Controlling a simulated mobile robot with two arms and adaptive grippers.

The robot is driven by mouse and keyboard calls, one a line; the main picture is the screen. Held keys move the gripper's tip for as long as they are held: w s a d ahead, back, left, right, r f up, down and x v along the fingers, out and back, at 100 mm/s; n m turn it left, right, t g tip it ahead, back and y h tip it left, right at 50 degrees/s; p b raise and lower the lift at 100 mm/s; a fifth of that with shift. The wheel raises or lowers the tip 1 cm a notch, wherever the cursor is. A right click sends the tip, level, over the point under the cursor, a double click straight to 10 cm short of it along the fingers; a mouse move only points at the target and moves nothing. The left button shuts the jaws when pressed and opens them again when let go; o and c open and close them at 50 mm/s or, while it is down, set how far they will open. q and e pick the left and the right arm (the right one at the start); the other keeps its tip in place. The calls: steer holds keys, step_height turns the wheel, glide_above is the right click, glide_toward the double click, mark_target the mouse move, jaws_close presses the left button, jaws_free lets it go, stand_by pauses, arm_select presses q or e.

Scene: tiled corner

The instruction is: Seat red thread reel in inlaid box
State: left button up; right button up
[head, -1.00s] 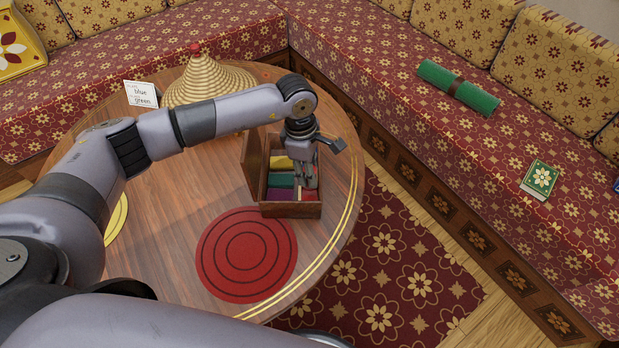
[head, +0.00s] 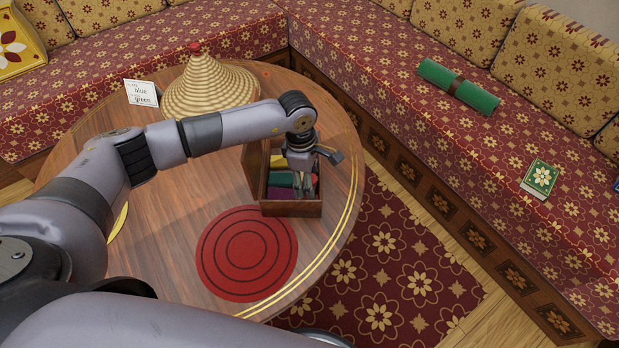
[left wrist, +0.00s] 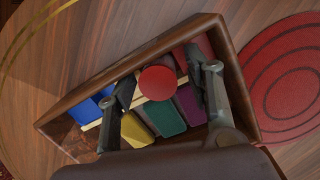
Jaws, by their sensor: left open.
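The inlaid box (head: 291,208) stands open on the round wooden table, with its lid raised at the left. In the left wrist view the box (left wrist: 232,75) shows compartments with red, blue, green, purple and yellow colours. The red thread reel (left wrist: 158,82) shows as a round red top over the box's middle, between my left fingers. My left gripper (head: 301,184) points down into the box and is open; its fingers (left wrist: 163,84) stand on both sides of the reel. I cannot tell whether the reel rests on a compartment floor. My right gripper is not in view.
A red ringed mat (head: 247,254) lies in front of the box. A woven cone-shaped cover (head: 208,86) and a small written card (head: 142,93) stand at the back of the table. Cushioned benches (head: 440,130) surround the table.

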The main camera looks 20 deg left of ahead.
arm_select(q)
steer(key=shift+r, duration=0.1)
step_height(320, 180, up, 12)
steer(key=a+b, duration=0.1)
steer(key=shift+a, duration=0.2)
stand_by(0.3)
stand_by(0.4)
